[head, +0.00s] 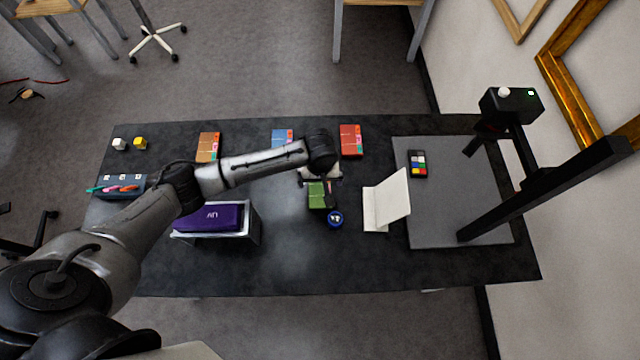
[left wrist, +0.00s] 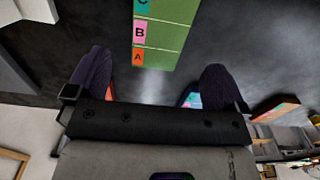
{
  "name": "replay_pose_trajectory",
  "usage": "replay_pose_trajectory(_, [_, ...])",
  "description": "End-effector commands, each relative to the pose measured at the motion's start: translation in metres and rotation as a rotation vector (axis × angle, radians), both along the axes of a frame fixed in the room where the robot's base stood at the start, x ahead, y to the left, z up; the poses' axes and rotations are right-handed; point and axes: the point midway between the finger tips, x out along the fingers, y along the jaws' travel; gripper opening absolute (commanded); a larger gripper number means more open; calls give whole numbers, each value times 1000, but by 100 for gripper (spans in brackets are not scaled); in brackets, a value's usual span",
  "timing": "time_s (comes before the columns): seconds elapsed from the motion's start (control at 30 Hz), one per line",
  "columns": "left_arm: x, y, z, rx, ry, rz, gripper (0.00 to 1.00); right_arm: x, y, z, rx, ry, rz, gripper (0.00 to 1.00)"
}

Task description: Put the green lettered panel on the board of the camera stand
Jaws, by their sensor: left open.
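The green lettered panel (head: 316,194) lies on the dark table near its middle. In the left wrist view the panel (left wrist: 175,40) shows coloured letter tabs along one side, with A and B readable. My left gripper (head: 320,177) is above the panel's far end and covers part of it in the head view. Its two dark fingers are apart with nothing between them in the left wrist view (left wrist: 155,78); the panel lies beyond the fingertips. The camera stand's grey board (head: 440,225) is at the table's right, under a black arm and camera (head: 510,103). My right gripper is not seen.
A white folded card (head: 386,202) stands between panel and board. A colour chart (head: 418,164) lies on the board. Orange (head: 208,147), blue (head: 282,138) and red (head: 350,140) panels lie behind. A purple case (head: 208,218) is left.

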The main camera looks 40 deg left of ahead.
Motion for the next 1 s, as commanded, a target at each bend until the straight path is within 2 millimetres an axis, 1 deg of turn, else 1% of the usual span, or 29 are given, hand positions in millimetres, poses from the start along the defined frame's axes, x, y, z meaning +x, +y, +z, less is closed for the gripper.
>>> replay_pose_trajectory(0.03, [1,0,11,-1,-2,0,99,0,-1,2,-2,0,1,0])
replay_pose_trajectory(0.2, [1,-1,35,-2,-1,-1,99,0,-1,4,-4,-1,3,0])
replay_pose_trajectory(0.4, [0,0,49,0,0,-1,100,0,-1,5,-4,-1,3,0])
replay_pose_trajectory(0.57, [0,0,53,-1,1,0,100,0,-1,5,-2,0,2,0])
replay_pose_trajectory(0.93, [0,0,53,-1,1,0,100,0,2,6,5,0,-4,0])
replay_pose_trajectory(1.0, [2,0,50,0,-4,0,100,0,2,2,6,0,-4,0])
